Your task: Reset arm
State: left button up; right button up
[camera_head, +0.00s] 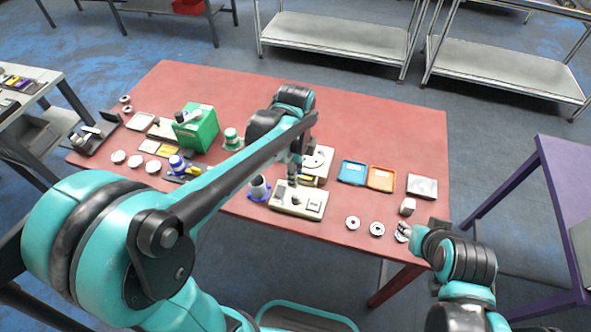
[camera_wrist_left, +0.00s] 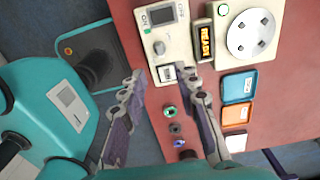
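My left arm reaches from the left across the red table (camera_head: 390,120) in the head view. Its left gripper (camera_head: 294,177) points down over a white device (camera_head: 298,203). In the left wrist view, the left gripper (camera_wrist_left: 161,78) has its two fingers apart with nothing held between them. The white device with a small screen (camera_wrist_left: 160,15) lies beyond the fingertips there. My right gripper (camera_head: 404,231) is at the table's front right edge, small and partly hidden by its wrist. I cannot tell whether it is open.
A green box (camera_head: 197,130) stands on the left of the table. A blue tray (camera_head: 352,172) and an orange tray (camera_head: 381,179) lie right of the device. A white round-plate device (camera_head: 318,160) sits behind it. Several rings, including one (camera_head: 377,229), lie near the right gripper.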

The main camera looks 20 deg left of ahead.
pick_arm(q)
jog(key=shift+r, duration=0.8)
jog(key=shift+s, duration=0.1)
jog(key=s+a+r+n+t, duration=0.1)
jog(key=s+a+n+t, duration=0.1)
jog(key=s+n, duration=0.3)
jog(key=s+a+r+n+t, duration=0.1)
jog(key=s+n+t, duration=0.4)
jog(key=n, duration=0.8)
jog(key=shift+s+a+n, duration=0.25)
jog(key=shift+a+n, duration=0.05)
jog(key=shift+a, duration=0.55)
